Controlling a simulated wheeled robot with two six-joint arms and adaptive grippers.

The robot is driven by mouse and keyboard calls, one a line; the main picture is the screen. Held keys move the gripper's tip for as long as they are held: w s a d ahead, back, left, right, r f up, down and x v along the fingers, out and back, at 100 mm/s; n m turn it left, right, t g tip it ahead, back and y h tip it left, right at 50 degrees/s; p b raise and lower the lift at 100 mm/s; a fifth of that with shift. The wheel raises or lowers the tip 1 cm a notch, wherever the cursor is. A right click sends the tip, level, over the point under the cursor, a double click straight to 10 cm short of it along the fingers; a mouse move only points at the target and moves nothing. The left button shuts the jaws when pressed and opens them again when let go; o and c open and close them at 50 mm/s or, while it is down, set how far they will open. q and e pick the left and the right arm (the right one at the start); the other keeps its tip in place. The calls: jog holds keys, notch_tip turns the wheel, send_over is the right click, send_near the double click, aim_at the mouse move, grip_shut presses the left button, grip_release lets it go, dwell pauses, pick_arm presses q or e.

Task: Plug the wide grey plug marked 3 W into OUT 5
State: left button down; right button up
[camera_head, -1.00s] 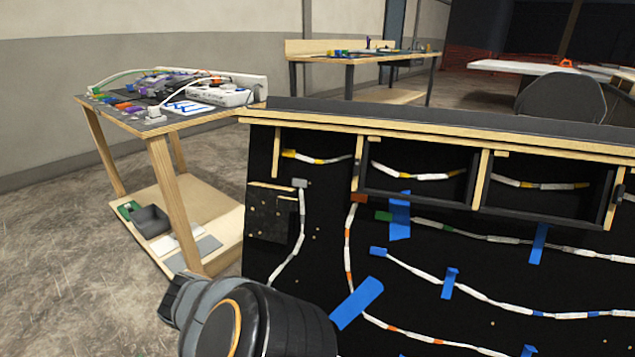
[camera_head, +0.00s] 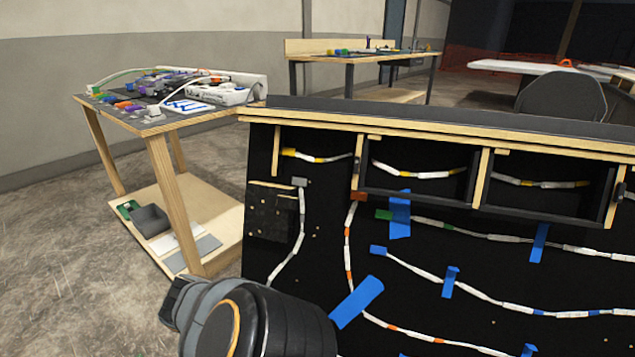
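A side table (camera_head: 196,126) at the left carries several small coloured plugs and a white power strip (camera_head: 228,94). A small light-grey plug-like piece (camera_head: 153,113) stands near the table's front edge; I cannot read any marking on it. On the black console back panel (camera_head: 330,235), a grey connector (camera_head: 299,182) sits at the top of a white cable (camera_head: 290,245). The label OUT 5 is not readable anywhere. One of my arm links shows at the bottom, left of centre. Neither of my gripper's fingertips is in view.
A grey bin (camera_head: 150,218) is on the lower shelf. Another bench (camera_head: 350,60) stands behind. Floor at the left is clear.

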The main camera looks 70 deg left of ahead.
pick_arm(q)
jog(key=shift+f+b, duration=0.35)
jog(key=shift+f, duration=0.1)
dwell(1.1)
jog(key=c, duration=1.4)
grip_release()
jog(key=o, duration=0.3)
jog(key=shift+f, duration=0.15)
jog(key=shift+o, duration=0.2)
jog(key=shift+o, duration=0.4)
jog(key=o, duration=0.6)
jog(key=shift+r, duration=0.25)
